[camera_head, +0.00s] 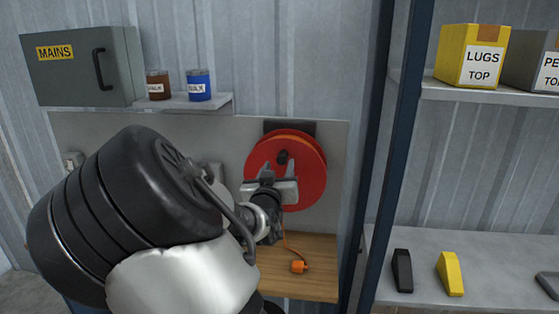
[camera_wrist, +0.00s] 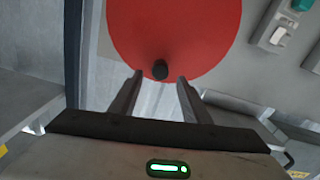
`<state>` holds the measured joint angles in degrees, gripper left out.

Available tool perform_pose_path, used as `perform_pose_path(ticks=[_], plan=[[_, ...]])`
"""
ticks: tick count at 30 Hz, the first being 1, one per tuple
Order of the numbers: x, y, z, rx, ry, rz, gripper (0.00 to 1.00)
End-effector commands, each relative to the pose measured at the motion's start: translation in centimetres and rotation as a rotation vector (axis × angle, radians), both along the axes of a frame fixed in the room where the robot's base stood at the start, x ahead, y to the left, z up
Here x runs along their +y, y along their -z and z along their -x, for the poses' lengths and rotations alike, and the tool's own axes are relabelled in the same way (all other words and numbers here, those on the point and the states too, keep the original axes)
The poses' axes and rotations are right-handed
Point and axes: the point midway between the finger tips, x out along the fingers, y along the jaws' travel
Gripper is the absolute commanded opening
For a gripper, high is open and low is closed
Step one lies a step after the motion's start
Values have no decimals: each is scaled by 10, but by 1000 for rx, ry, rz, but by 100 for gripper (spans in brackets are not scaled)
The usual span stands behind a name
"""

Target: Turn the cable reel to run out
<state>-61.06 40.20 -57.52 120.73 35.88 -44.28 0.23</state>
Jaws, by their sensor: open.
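The red cable reel (camera_head: 312,158) is mounted on a dark bracket on the grey back panel; its red face also fills the top of the wrist view (camera_wrist: 200,35). A black crank knob (camera_head: 282,157) stands out from its face and shows in the wrist view (camera_wrist: 160,70) beyond and between the fingertips. My gripper (camera_head: 277,172) is in front of the reel, its jaws open around empty space, with the fingers (camera_wrist: 159,75) to either side of the knob's line. I cannot tell how far the tips are from the knob. An orange cable hangs below to an orange plug (camera_head: 299,267).
The plug rests on a wooden bench top (camera_head: 325,285). A grey MAINS box (camera_head: 85,75) and a small shelf with a brown can (camera_head: 158,85) and a blue can (camera_head: 199,85) are upper left. A dark blue post (camera_head: 388,150) and shelving with a yellow LUGS box (camera_head: 471,56) stand right.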

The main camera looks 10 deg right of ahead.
Motion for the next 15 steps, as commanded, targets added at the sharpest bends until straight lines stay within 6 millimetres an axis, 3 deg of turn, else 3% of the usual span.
perform_pose_path(ticks=[6, 15], plan=[[-15, 0, -41, 0, 3, 2, 43], [-22, 0, -66, 1, 0, 1, 43]])
